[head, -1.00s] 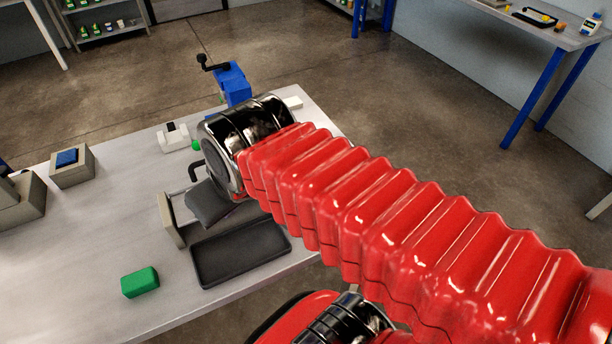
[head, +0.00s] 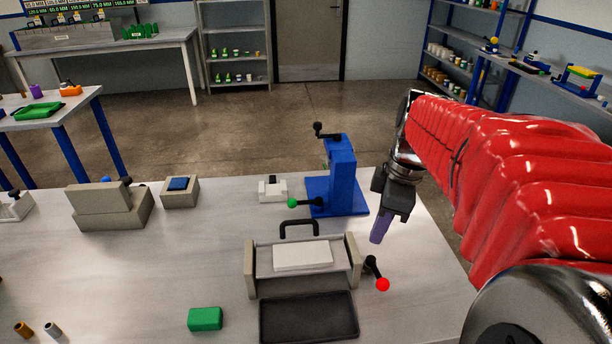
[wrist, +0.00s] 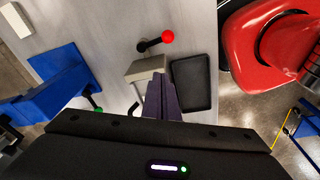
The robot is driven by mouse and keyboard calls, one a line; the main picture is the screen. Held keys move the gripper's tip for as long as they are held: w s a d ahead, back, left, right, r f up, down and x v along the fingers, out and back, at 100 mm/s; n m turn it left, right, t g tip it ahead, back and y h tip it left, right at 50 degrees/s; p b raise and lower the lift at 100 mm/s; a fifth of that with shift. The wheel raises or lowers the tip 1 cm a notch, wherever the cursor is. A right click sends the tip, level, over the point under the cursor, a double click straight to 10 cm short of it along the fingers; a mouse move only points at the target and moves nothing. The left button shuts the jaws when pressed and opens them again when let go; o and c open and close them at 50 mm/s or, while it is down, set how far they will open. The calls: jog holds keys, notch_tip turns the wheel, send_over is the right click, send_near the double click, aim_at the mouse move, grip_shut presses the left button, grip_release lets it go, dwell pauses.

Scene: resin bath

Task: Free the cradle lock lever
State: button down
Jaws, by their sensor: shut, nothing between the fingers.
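The cradle (head: 252,268) is a beige frame with two end walls and a black handle, holding a white block (head: 302,255). Its lock lever (head: 382,284), a black arm with a red ball knob, stands at the cradle's right side; the lever also shows in the wrist view (wrist: 167,37). My gripper (head: 376,238) is above the table, behind and above the red knob, with its purple fingers pointing down. In the wrist view the fingers (wrist: 162,98) lie together with nothing between them. They appear apart from the lever.
A black tray (head: 309,316) lies in front of the cradle, with a green block (head: 205,319) to its left. A blue press (head: 340,178) with a green-knobbed lever (head: 294,203) stands behind. A small white fixture (head: 272,189) is beside it. The table's right front is clear.

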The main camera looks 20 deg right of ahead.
jog(key=s+d+f+n+y, duration=0.2)
jog(key=d+n, duration=0.4)
jog(key=d, duration=0.6)
jog(key=shift+d+f+g, duration=0.2)
jog(key=shift+f+g, duration=0.05)
jog(key=shift+g, duration=0.05)
send_near(377, 274)
jog(key=d+f, duration=0.2)
jog(key=s+d+f, duration=0.1)
jog(key=d+f, duration=0.1)
jog(key=f, duration=0.1)
jog(key=shift+s+d, duration=0.1)
jog(key=shift+d, duration=0.1)
jog(key=a, duration=0.2)
jog(key=a+f, duration=0.1)
jog(key=shift+w, duration=0.3)
jog(key=shift+a, duration=0.5)
